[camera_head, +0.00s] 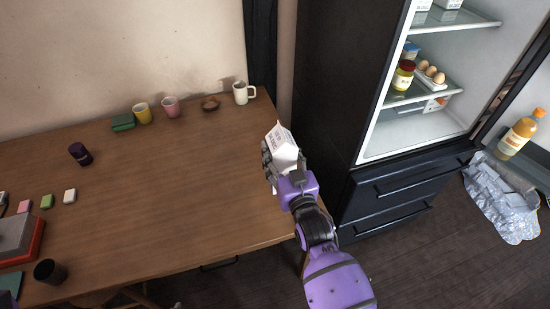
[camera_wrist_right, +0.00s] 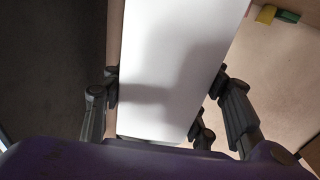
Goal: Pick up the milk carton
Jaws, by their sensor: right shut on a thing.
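The milk carton (camera_head: 283,148) is white with faint print and a gabled top, at the right end of the wooden table in the head view. My right gripper (camera_head: 280,168) is shut on it, and the carton leans a little. In the right wrist view the carton's plain white side (camera_wrist_right: 178,55) fills the middle, with dark fingers of my right gripper (camera_wrist_right: 165,95) against both sides. The carton's lower part is mostly hidden by the gripper in the head view, so I cannot tell whether it touches the table. My left gripper does not show.
The table (camera_head: 170,205) holds a white mug (camera_head: 241,93), pink cup (camera_head: 170,107), yellow cup (camera_head: 142,113) and dark cup (camera_head: 50,271). The black fridge (camera_head: 335,90) stands open close on the right, with food on its shelves. The table's middle is clear.

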